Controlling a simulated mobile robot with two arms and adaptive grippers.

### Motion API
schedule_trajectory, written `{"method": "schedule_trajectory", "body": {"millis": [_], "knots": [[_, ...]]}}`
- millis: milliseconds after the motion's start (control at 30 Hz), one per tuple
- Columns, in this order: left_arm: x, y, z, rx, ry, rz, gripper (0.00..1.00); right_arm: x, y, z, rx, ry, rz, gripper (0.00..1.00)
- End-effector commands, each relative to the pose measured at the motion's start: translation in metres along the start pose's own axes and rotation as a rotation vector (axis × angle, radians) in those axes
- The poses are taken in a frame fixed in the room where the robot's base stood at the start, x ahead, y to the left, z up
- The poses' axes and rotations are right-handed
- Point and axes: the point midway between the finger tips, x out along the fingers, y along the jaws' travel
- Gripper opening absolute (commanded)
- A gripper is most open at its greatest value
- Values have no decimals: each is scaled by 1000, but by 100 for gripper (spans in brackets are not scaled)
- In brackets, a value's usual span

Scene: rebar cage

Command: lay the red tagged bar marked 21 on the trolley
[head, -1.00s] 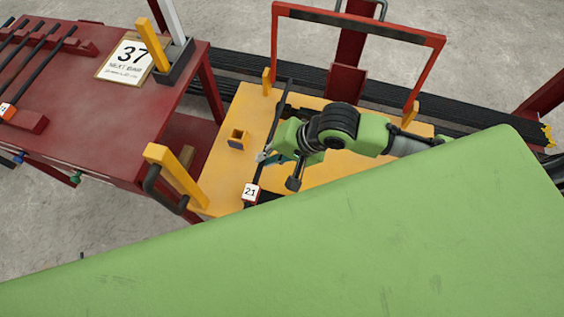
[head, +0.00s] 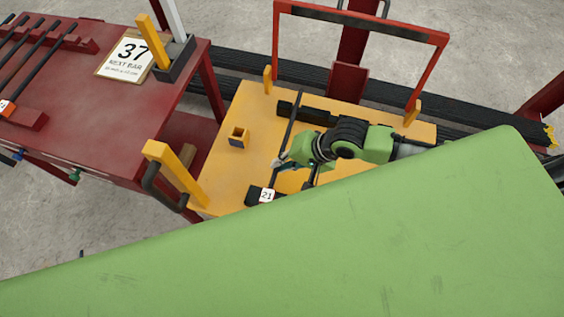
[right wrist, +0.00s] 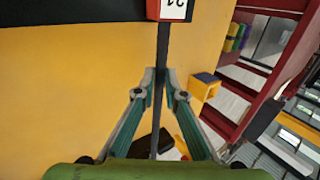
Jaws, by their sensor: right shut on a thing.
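The red tagged bar marked 21 is a thin dark bar (head: 292,122) with a white-faced tag reading 21 (head: 266,195). My right gripper (head: 279,163) is shut on it mid-length, over the yellow top of the trolley (head: 222,172). The bar spans two black blocks, the far one (head: 325,117) and the near one (head: 253,193); I cannot tell whether it touches them. In the right wrist view the bar (right wrist: 163,45) runs between my fingertips (right wrist: 160,76), with its red-sided tag (right wrist: 172,9) beside a black block (right wrist: 70,12). My left gripper is out of view.
A red table (head: 75,93) at left holds other bars (head: 38,45), a "37 next bar" sign (head: 127,57) and a black holder (head: 175,62). A small yellow box (head: 239,137) sits on the trolley. A red handle frame (head: 360,20) and yellow posts (head: 176,174) edge it.

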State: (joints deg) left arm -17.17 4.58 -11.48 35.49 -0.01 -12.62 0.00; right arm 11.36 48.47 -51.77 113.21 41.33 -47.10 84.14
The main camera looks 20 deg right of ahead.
Motion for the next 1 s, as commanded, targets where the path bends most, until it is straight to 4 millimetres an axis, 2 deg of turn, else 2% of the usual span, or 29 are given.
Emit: {"method": "schedule_trajectory", "body": {"millis": [33,100,133,467,567,667,1000], "knots": [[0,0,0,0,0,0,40,0,-2,0,-1,1,-5,0],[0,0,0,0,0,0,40,1,0,0,0,0,0,23],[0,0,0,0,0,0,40,1,0,0,0,0,0,27],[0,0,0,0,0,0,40,0,0,0,0,0,0,27],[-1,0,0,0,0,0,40,-5,0,-1,1,1,1,27],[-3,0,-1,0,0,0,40,-20,0,-1,1,1,1,27],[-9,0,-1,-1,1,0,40,-91,1,0,-1,1,4,27]]}}
